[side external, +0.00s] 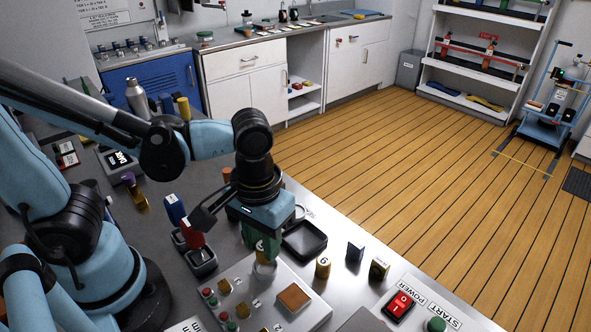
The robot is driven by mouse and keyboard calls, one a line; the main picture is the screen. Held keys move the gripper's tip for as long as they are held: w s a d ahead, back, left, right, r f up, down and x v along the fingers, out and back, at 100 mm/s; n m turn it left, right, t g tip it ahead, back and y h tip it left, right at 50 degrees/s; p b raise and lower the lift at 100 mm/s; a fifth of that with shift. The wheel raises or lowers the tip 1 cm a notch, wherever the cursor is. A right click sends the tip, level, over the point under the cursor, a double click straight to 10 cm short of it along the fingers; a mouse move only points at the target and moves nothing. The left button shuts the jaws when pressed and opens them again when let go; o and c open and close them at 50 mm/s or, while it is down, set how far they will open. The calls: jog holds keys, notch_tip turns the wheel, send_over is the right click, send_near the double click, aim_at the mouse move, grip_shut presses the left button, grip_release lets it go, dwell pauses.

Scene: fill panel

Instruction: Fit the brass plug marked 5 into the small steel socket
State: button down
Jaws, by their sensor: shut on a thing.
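My gripper (264,236) points down over the panel, shut on a small brass plug (261,246) that its fingers largely cover. The mark on this plug is too small and hidden to read surely. Directly below it, a small pale steel socket (264,271) stands up from the grey panel (306,310). The held plug is upright and in line with the socket from this side. I cannot tell whether they touch.
A black tray (304,240) lies behind. A red power switch (400,305) is at front right.

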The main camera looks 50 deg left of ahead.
jog(key=shift+f, duration=1.4)
jog(key=shift+f, duration=0.15)
jog(key=c, duration=0.9)
grip_release()
jog(key=shift+o, duration=0.2)
notch_tip(320, 180, up, 12)
jog(key=w+a+f+m+t, duration=0.2)
jog(key=w+a+t, duration=0.4)
jog(key=a, duration=0.4)
jog(key=shift+w+a+f+m+t, duration=0.15)
jog(key=shift+w+a+m+t, duration=0.1)
jog(key=shift+m+t, duration=0.3)
